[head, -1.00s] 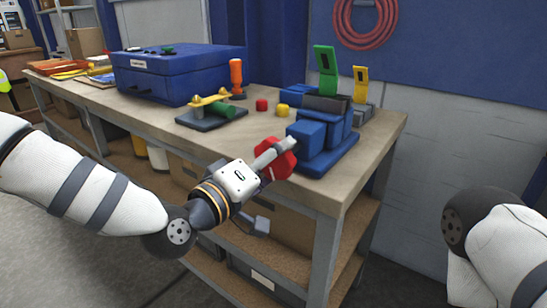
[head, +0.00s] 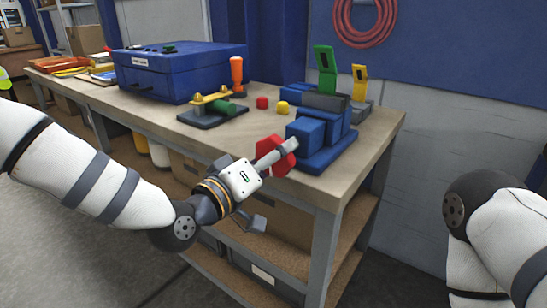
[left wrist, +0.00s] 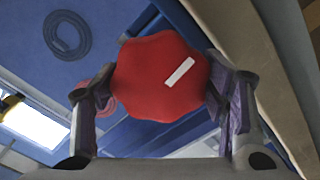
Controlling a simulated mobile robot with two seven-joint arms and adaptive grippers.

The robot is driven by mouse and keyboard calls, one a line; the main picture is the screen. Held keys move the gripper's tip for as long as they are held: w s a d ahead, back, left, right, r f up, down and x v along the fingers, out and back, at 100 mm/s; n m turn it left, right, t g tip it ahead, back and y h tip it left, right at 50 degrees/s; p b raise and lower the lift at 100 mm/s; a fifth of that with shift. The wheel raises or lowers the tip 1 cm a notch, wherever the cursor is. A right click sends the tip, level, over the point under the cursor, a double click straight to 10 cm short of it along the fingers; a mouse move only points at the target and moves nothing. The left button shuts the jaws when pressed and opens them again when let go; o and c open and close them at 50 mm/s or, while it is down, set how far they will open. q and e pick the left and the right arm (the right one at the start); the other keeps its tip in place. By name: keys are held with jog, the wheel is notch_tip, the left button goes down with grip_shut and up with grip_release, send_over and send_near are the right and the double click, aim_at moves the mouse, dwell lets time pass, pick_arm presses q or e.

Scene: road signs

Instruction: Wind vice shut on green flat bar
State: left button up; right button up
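The blue vice (head: 322,145) stands on the front right corner of the bench. The green flat bar (head: 325,72) stands upright at its dark jaws (head: 325,102); the exact jaw gap is hidden. The vice's red knob (head: 284,160) faces my left gripper (head: 275,188). In the left wrist view the red knob (left wrist: 160,75), with a white mark, lies between the spread fingers of my left gripper (left wrist: 158,65). The fingers look open around it; contact is not clear. My right arm is at the right edge, its gripper out of view.
On the bench (head: 375,150), a yellow bar (head: 360,82) stands in a grey holder behind the vice. Red (head: 262,102) and yellow (head: 282,107) pieces, an orange-handled tool (head: 237,75), a small fixture (head: 212,110) and a blue case (head: 178,72) lie leftward.

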pick_arm(q)
jog(key=o, duration=0.3)
jog(key=shift+s+a, duration=0.1)
jog(key=v, duration=1.1)
jog(key=shift+s+a, duration=0.2)
jog(key=shift+s, duration=0.1)
